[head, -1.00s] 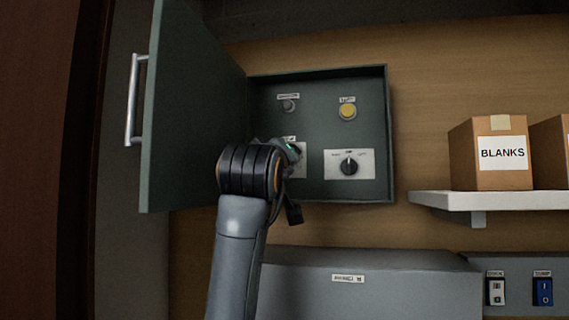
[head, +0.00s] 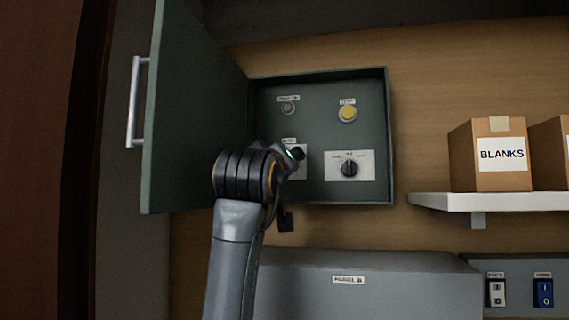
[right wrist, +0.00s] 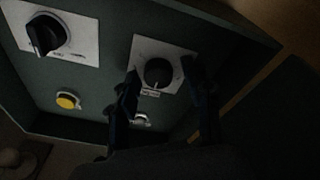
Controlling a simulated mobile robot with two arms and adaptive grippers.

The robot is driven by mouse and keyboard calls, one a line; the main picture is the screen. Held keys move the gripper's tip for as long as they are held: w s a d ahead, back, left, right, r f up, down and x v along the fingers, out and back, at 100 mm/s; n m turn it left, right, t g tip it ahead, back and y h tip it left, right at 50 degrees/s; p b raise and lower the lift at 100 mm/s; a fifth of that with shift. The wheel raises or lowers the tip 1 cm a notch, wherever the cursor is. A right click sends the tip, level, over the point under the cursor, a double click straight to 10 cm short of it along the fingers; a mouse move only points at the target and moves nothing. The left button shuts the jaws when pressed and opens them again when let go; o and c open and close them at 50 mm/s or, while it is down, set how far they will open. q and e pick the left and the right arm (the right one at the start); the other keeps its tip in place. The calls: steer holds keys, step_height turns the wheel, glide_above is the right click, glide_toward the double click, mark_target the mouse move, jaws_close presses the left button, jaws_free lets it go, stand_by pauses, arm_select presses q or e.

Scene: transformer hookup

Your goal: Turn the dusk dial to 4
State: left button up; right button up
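The open grey-green cabinet (head: 258,85) holds two black dials on white plates. The left dial is mostly hidden by my right gripper in the head view; only part of its plate (head: 302,171) shows. In the right wrist view this round black dial (right wrist: 158,72) has a small white mark toward its label. My right gripper (right wrist: 161,68) is open, with one finger on each side of the dial and visible gaps. It also shows in the head view (head: 297,153). I cannot read which dial is dusk, nor its numbers. My left gripper is not in view.
The right selector knob (head: 349,168) also shows in the right wrist view (right wrist: 45,33). A yellow button (head: 347,113) and a grey one (head: 288,107) sit above. The cabinet door (head: 190,110) stands open at left. A shelf (head: 480,200) holds boxes; a grey panel (head: 400,285) lies below.

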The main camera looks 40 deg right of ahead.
steer(key=shift+s+a+r, duration=0.1)
steer(key=shift+s+r, duration=0.05)
steer(key=v, duration=1.1)
steer(key=shift+s+a, duration=0.25)
steer(key=shift+s, duration=0.05)
steer(key=shift+f, duration=0.2)
